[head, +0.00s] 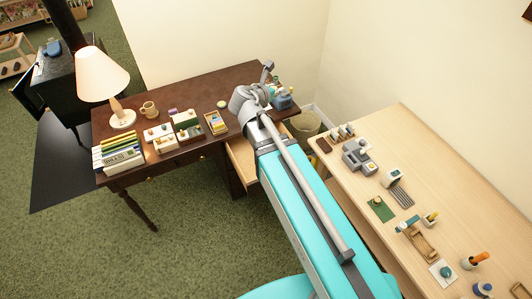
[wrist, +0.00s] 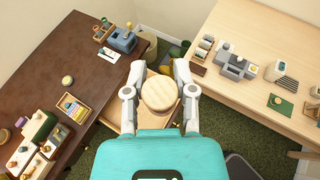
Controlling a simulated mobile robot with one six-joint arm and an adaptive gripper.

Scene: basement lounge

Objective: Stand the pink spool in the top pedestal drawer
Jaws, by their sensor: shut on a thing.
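My gripper (wrist: 159,76) is shut on a round thing with a pale wooden disc top, which I take to be the pink spool (wrist: 158,93). Only its top face shows in the wrist view, and no pink shows. In the head view my arm hides it. The open top pedestal drawer (head: 241,160) juts out from the right end of the dark desk, partly hidden by my arm. In the wrist view the drawer (wrist: 122,122) lies below the gripper and held thing. I cannot tell the height between them or what the drawer holds.
The dark desk (head: 196,88) bears a lamp (head: 103,80), a mug (head: 149,109), books, small boxes and a blue device (wrist: 123,40). A pale workbench (head: 400,150) with several small items stands at right. A waste bin (head: 305,124) stands between them.

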